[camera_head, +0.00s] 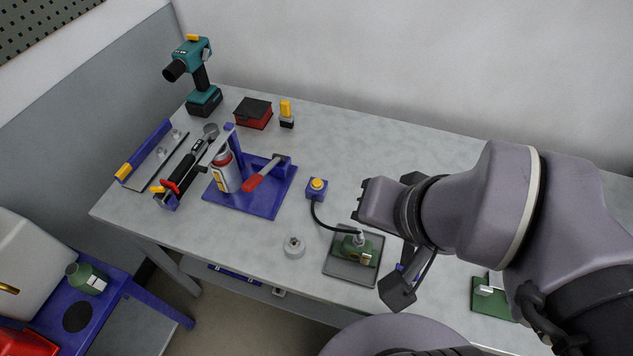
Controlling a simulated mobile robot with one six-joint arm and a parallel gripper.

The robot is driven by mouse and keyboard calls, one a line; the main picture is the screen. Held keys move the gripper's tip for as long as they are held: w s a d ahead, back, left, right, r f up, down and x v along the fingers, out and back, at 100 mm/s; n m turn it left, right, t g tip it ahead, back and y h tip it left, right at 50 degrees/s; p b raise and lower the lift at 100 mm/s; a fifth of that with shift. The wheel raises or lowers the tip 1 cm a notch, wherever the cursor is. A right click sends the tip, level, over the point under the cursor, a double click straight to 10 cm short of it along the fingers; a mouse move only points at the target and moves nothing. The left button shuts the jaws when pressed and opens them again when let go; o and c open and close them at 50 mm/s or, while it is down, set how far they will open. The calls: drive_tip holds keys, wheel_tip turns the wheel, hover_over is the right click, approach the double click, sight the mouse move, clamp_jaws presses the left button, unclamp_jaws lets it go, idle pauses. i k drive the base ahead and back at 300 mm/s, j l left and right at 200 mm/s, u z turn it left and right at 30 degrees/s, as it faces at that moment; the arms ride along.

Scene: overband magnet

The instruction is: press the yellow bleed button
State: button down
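A yellow button (317,184) sits on top of a small blue box (316,195) near the middle of the bench. A black cable runs from the box to a green fitting (356,246) on a dark tray. Nothing covers the button. My gripper (398,245) is to the right of the button and nearer the front, apart from it, in front of the tray's right side in the picture. Its dark fingers appear spread apart with nothing between them. My wrist hides part of the gripper.
A blue stand (245,204) with a red-handled hammer (264,173) and a spray can (225,172) stands left of the button. A grey round part (294,247) lies in front. A teal drill (200,77), a red box (253,114) and a yellow-topped item (286,112) stand behind. Bench around the button is clear.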

sight(316, 183)
drive_tip(key=i+j, duration=0.1)
drive_tip(key=j, duration=0.35)
drive_tip(key=i+j+z, duration=0.15)
drive_tip(key=j, duration=0.75)
drive_tip(key=i+j+z, duration=0.1)
drive_tip(key=j, duration=0.35)
drive_tip(key=i, duration=0.05)
